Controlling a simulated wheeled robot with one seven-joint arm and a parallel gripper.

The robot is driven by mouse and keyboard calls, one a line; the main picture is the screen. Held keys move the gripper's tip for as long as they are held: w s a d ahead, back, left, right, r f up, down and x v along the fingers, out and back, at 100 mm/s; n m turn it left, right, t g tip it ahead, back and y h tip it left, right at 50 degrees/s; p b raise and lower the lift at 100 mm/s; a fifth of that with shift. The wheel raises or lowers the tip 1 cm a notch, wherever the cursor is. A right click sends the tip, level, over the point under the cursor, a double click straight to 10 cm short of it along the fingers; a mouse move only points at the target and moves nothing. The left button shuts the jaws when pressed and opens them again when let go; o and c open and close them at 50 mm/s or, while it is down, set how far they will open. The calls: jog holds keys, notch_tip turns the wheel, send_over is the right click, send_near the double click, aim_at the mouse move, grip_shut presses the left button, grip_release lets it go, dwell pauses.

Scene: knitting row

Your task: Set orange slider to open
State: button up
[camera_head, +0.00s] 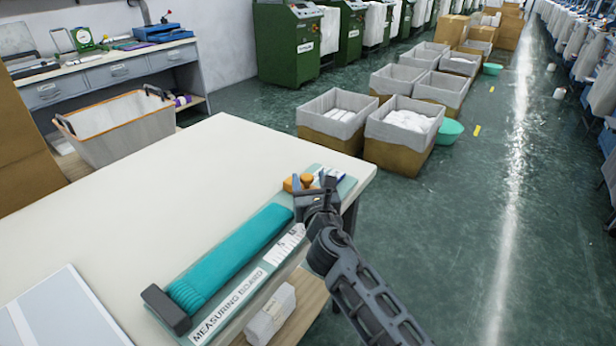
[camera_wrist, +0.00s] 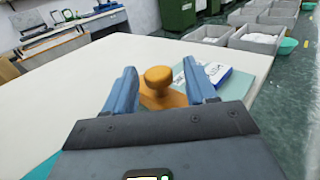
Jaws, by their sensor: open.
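The orange slider (camera_head: 298,182) sits near the far right end of the measuring board (camera_head: 195,315), on the white table. In the wrist view the slider (camera_wrist: 158,80) is an orange base with a round knob on top. My gripper (camera_head: 318,195) is at that end of the board, beside the slider. In the wrist view its two blue fingers (camera_wrist: 162,92) are open, one on each side of the knob, with gaps visible. A teal knitted piece (camera_head: 235,255) lies along the board, against a dark end block (camera_head: 166,308). The board's markings near the slider are partly hidden by my gripper.
A blue and white box or label (camera_wrist: 207,73) lies on the board past the slider. A white bundle (camera_head: 270,314) rests on a lower shelf at the table's front. The white tabletop (camera_head: 190,190) behind the board is clear. Lined boxes (camera_head: 400,125) stand on the floor beyond.

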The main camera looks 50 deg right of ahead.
aim_at(309, 180)
jog(key=v, duration=0.5)
jog(key=shift+s+a+b, duration=0.1)
jog(key=shift+b, duration=0.2)
